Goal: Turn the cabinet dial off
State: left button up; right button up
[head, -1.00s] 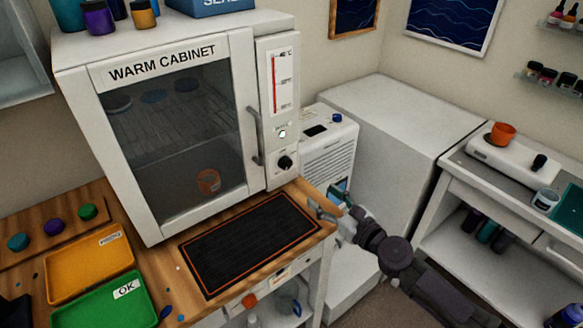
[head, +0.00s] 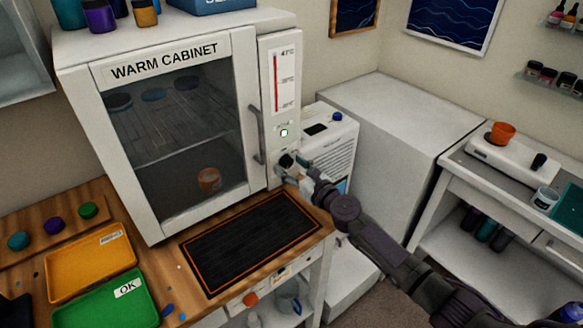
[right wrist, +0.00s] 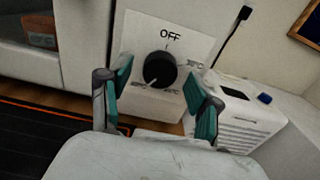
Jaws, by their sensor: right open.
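The warm cabinet (head: 190,70) stands on the wooden bench with its door shut. Its black dial (head: 286,160) is low on the right-hand panel, partly covered by my right gripper (head: 296,172). In the right wrist view, the dial (right wrist: 160,69) sits on a white plate with OFF printed above it and temperature marks around it. A pale line on the knob seems to point down and left, away from OFF. My right gripper (right wrist: 160,100) is open, its teal-padded fingers on either side of the dial; contact is not visible. My left gripper is out of view.
The door handle (head: 257,137) is just left of the panel. A black mat (head: 250,240) lies in front of the cabinet. A white vented unit (head: 335,150) stands close on the right.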

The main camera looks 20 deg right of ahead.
jog(key=shift+c, duration=0.2)
jog(key=c, duration=1.1)
